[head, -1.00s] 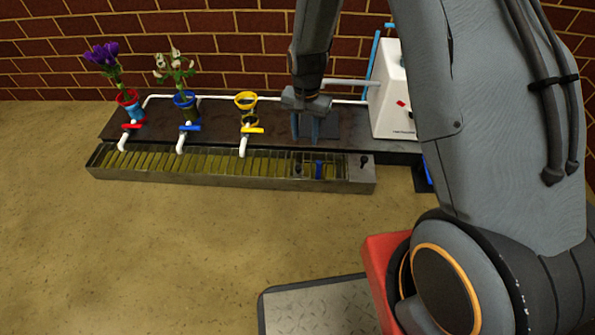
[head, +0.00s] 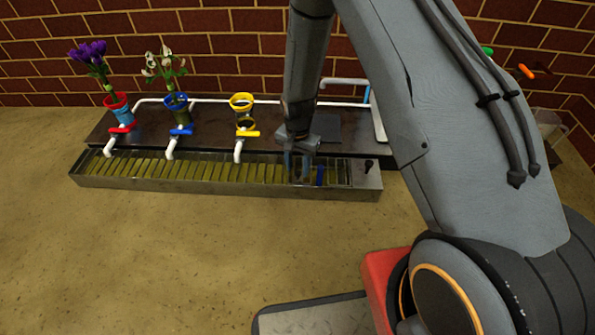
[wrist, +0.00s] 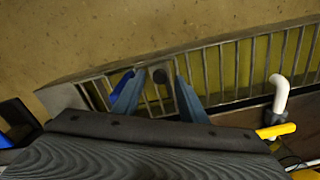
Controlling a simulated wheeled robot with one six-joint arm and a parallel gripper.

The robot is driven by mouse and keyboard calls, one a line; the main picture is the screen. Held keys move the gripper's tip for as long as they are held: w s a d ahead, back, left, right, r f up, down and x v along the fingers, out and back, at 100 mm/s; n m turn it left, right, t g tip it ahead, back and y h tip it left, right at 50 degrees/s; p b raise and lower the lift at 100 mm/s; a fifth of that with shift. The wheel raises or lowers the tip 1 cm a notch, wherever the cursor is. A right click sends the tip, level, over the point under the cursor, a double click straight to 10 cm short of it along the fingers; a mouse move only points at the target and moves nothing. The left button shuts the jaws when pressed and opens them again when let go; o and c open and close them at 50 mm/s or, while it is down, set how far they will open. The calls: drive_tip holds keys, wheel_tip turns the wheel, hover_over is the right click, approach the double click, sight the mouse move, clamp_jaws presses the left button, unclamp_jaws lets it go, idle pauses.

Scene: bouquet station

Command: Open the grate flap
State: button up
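The grate trough (head: 180,181) runs along the front of the dark bench. Its right-end section carries a dark round knob (wrist: 160,75) and a bright blue piece (head: 320,175); this looks like the grate flap (head: 335,176), lying flat with the grate. My gripper (head: 298,172) points down over this section, just left of the blue piece. It is open, with its blue fingers apart. In the wrist view the knob shows between the fingertips (wrist: 157,92); I cannot tell whether they touch it. The blue piece is partly behind one finger there. My gripper hides the knob in the head view.
White spouts with red, blue and yellow (head: 248,133) valve handles overhang the trough to the left. Pots with purple (head: 118,108) and white flowers stand behind, beside a yellow ring-shaped holder (head: 241,102). Another dark knob (head: 369,163) stands at the trough's right end. The floor in front is clear.

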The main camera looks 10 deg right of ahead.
drive_tip(key=shift+f, duration=0.65)
clamp_jaws()
drive_tip(key=shift+d+r, duration=0.1)
drive_tip(key=shift+r, duration=0.05)
